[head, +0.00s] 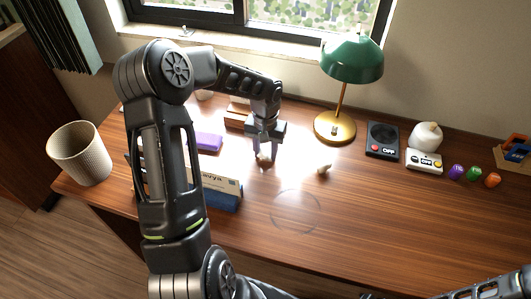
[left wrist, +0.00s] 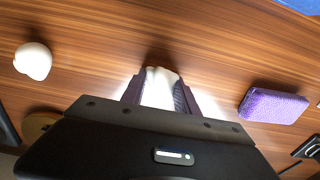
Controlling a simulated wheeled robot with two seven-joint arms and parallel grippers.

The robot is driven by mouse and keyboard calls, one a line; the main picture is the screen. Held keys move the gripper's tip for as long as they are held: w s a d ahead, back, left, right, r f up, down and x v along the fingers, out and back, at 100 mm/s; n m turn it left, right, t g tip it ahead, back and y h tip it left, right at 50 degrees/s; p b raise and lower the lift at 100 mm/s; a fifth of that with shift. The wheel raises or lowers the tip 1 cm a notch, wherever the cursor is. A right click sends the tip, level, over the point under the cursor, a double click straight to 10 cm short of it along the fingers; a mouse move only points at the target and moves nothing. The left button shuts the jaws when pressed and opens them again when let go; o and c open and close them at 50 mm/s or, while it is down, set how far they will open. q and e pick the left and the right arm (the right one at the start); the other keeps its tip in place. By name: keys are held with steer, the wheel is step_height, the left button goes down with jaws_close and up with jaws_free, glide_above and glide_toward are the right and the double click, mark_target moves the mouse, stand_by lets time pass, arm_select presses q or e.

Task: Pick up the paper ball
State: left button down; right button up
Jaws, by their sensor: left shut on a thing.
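My left gripper (head: 264,156) is over the middle of the desk, pointing down, and is shut on a small white thing that looks like the paper ball (head: 264,160). In the left wrist view the paper ball (left wrist: 160,88) sits between the two fingers (left wrist: 159,98), its sides covered by them. I cannot tell whether it touches the desk. A second small whitish, rounder lump (head: 324,169) lies on the desk to the right; it also shows in the left wrist view (left wrist: 33,61). My right gripper is not in view.
A purple block (head: 209,141) and a blue-and-white box (head: 226,192) lie left of the gripper. A green lamp (head: 335,128) stands behind right. A wicker bin (head: 80,154) is at the left. Small gadgets line the right back.

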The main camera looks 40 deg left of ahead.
mark_target(266, 149)
arm_select(q)
step_height(266, 149, up, 10)
steer(key=shift+b, duration=0.45)
stand_by(0.5)
